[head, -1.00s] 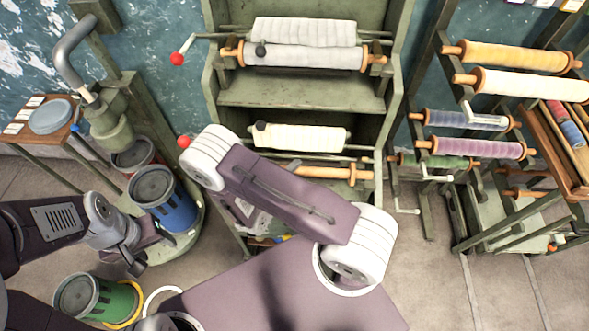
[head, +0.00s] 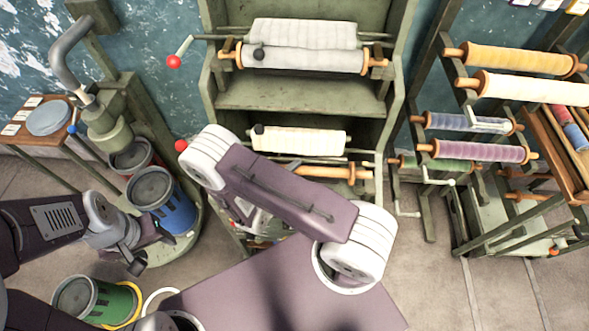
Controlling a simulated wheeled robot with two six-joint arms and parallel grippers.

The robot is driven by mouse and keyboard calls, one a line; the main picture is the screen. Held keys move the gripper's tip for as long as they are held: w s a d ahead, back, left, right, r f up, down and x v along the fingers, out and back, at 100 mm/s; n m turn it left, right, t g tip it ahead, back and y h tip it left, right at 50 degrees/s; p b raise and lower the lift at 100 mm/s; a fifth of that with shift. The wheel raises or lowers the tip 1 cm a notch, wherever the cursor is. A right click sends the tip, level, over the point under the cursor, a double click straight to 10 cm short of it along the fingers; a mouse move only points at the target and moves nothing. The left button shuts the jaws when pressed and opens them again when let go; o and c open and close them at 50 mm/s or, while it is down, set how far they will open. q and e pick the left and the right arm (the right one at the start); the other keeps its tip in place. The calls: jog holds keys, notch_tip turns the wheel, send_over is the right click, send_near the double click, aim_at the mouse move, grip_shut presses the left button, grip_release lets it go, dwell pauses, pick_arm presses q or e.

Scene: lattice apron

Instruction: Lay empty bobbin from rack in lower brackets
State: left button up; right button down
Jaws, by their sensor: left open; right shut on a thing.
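A bare orange wooden bobbin (head: 335,172) lies level across the lower part of the green machine frame, below the cream roll (head: 300,139). Its right end is near the frame's right side. Its left part is hidden behind my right arm. I cannot tell whether it rests in the lower brackets. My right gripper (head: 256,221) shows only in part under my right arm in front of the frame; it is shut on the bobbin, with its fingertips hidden. My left gripper (head: 138,263) is open and empty at the lower left, beside the blue bin.
The bobbin rack (head: 447,115) with wound bobbins stands at the right. Two red-knobbed cranks (head: 174,61) stick out left of the frame. A blue bin (head: 165,203) and a green bin (head: 92,300) stand at the left. Floor is clear at the lower right.

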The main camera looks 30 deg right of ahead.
jog(key=shift+f, duration=0.1)
jog(key=shift+f+b, duration=0.3)
jog(key=shift+b, duration=0.05)
jog(key=shift+s+a+f+b, duration=0.1)
jog(key=shift+f+b, duration=0.55)
jog(key=shift+f, duration=0.25)
jog(key=shift+f+b, duration=0.3)
jog(key=shift+f, duration=0.1)
jog(key=shift+f, duration=0.15)
dwell(0.3)
jog(key=c, duration=1.1)
grip_release()
